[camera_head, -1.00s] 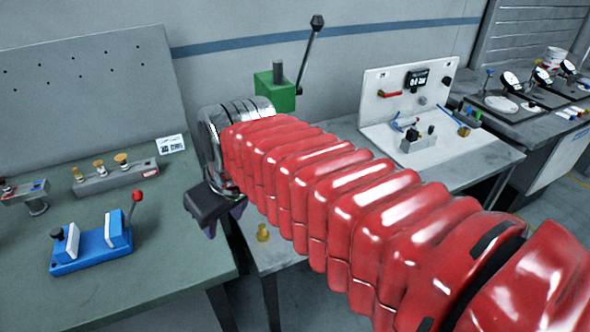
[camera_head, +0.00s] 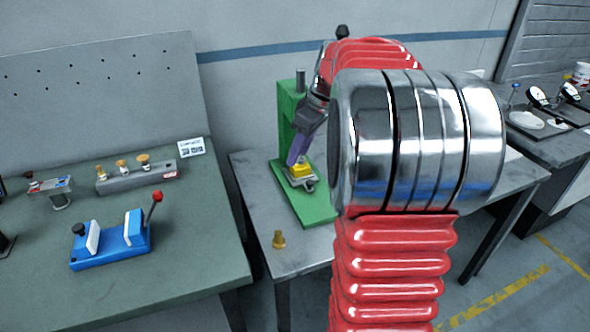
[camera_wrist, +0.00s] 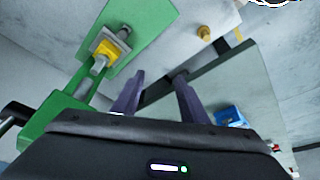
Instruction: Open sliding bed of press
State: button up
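The green press (camera_head: 288,112) stands on the grey table, with a flat green base and a grey post top. A yellow block (camera_head: 300,171) sits low on it, on a small grey metal part (camera_head: 309,182) that may be the sliding bed. The wrist view shows the yellow block (camera_wrist: 106,50) under the grey ram (camera_wrist: 98,66), with the green base (camera_wrist: 150,17) around it. My gripper (camera_wrist: 160,76) has its two purple fingers apart with nothing between them. In the head view my gripper (camera_head: 293,162) overlaps the press; contact cannot be told. My arm hides the press's right side.
The green workbench (camera_head: 190,255) at left holds a blue vise (camera_head: 110,245) and a grey block with brass knobs (camera_head: 137,177). Gauges stand at far right.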

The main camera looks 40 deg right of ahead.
jog(key=n, duration=0.1)
send_near(310, 181)
jog(key=s+d+v, duration=0.1)
jog(key=v, duration=0.5)
jog(key=shift+w+f+y, duration=0.15)
jog(key=shift+f+y, duration=0.05)
jog(key=shift+y, duration=0.2)
jog(key=shift+f, duration=0.1)
jog(key=x, duration=1.3)
jog(key=shift+w+a+f, duration=0.1)
jog(key=shift+w+f, duration=0.15)
jog(key=shift+w, duration=0.1)
grip_shut()
